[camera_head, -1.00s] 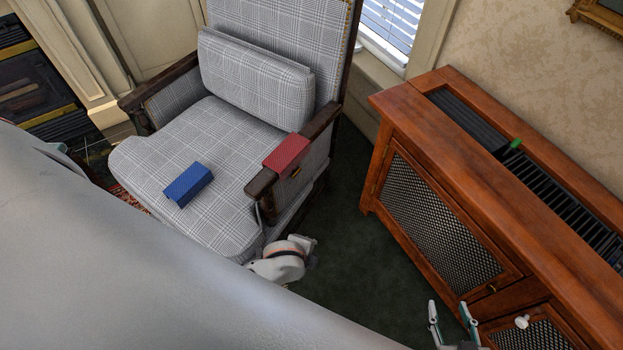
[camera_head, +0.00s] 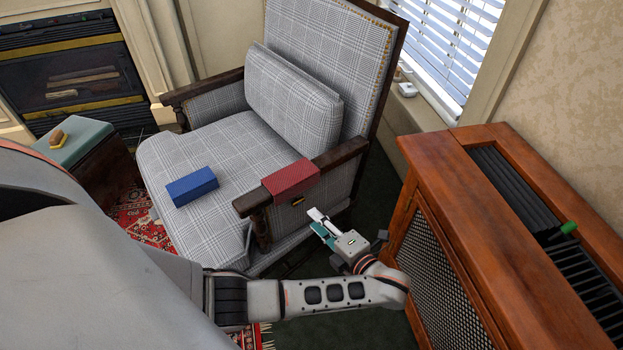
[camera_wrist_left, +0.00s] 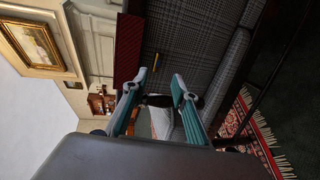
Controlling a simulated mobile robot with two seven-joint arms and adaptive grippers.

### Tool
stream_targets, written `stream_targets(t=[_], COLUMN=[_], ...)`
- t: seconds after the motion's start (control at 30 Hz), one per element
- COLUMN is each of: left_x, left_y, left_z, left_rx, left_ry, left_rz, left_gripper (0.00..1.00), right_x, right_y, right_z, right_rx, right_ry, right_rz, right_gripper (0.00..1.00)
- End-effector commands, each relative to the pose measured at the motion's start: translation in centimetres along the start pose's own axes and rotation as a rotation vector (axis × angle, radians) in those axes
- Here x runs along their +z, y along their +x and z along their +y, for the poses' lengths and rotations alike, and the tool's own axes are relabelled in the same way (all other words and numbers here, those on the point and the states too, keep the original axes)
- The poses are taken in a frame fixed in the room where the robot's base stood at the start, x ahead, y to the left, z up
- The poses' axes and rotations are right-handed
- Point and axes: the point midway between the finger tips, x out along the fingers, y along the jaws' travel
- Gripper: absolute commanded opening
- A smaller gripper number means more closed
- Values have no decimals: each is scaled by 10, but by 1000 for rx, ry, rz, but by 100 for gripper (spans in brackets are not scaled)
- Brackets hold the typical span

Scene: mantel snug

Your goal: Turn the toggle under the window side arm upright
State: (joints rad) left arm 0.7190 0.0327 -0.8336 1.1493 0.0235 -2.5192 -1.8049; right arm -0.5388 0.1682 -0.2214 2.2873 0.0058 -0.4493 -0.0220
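The grey plaid armchair (camera_head: 225,145) has its window side arm (camera_head: 345,152) on the right, with a red cloth or block (camera_head: 290,181) over it. Under that arm, on the chair's side, is a small brass toggle (camera_head: 298,201) on a dark plate; it looks close to lying flat, slightly tilted. In the left wrist view the toggle (camera_wrist_left: 156,61) shows small beyond the fingertips. My left gripper (camera_head: 314,220) is just below and right of the toggle, apart from it. Its fingers (camera_wrist_left: 160,76) are spread and empty. My right gripper is not in view.
A blue block (camera_head: 192,186) lies on the seat. A wooden cabinet (camera_head: 450,190) with a mesh front stands close to the right of my left arm. A green-topped box (camera_head: 85,140) is at the left. A red rug (camera_head: 135,205) lies beside the chair.

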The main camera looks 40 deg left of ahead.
Motion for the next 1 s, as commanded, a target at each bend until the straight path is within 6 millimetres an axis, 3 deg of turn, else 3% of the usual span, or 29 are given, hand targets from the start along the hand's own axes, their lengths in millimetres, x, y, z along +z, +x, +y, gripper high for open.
stream_targets(t=[0.17,0.33,0.6,1.0], left_x=[2,1,1,2], left_y=[11,37,71,78], left_z=[5,3,4,7], left_rx=[25,24,20,19], left_ry=[27,27,25,21], left_rz=[1,1,0,-2], left_gripper=[28,28,28,28], right_x=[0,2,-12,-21], right_y=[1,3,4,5], right_z=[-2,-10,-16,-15], right_rx=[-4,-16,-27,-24], right_ry=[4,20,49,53], right_rz=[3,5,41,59], right_gripper=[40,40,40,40])
